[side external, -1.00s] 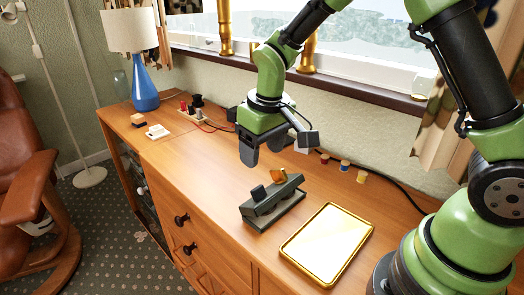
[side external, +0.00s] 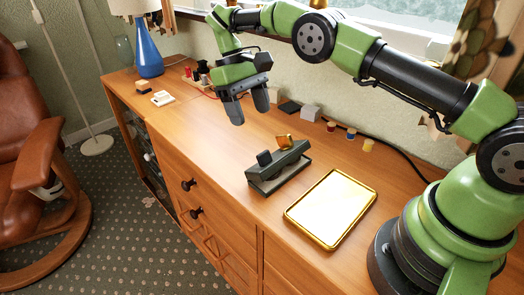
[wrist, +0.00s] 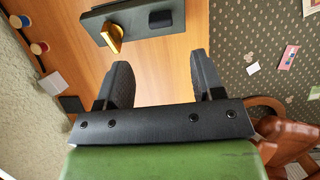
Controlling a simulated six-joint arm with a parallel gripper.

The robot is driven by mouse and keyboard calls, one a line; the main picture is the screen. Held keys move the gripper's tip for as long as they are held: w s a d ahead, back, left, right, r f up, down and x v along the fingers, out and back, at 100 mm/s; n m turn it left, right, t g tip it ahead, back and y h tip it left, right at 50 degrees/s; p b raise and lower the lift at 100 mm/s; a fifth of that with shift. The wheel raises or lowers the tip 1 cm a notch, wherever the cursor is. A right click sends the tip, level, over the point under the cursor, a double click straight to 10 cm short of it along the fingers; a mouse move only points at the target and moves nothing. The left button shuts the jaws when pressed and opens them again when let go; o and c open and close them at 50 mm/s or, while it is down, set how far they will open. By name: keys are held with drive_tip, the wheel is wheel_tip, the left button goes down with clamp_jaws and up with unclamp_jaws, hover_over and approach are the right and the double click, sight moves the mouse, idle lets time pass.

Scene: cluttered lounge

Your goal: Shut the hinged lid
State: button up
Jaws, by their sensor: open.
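A dark grey case (side external: 290,172) sits on the wooden cabinet top, left of the gold tray. A black block (side external: 264,158) and an orange-gold piece (side external: 284,141) show at its top. The case also shows at the top of the wrist view (wrist: 178,20), with the gold piece (wrist: 113,38) and black block (wrist: 160,18). I cannot clearly tell the lid's angle. My gripper (side external: 250,113) is open and empty, above the cabinet top, behind and left of the case and apart from it. Both fingers show in the wrist view (wrist: 160,64).
A gold-rimmed tray (side external: 330,208) lies right of the case. Several small spools (side external: 351,134), a white cube (side external: 310,113) and a black cable line the wall side. A blue lamp (side external: 149,52) stands at the far left end. The wood left of the case is clear.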

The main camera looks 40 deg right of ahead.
sight(277, 153)
drive_tip(key=shift+x, duration=4.95)
drive_tip(key=shift+r, duration=0.1)
drive_tip(key=c, duration=0.9)
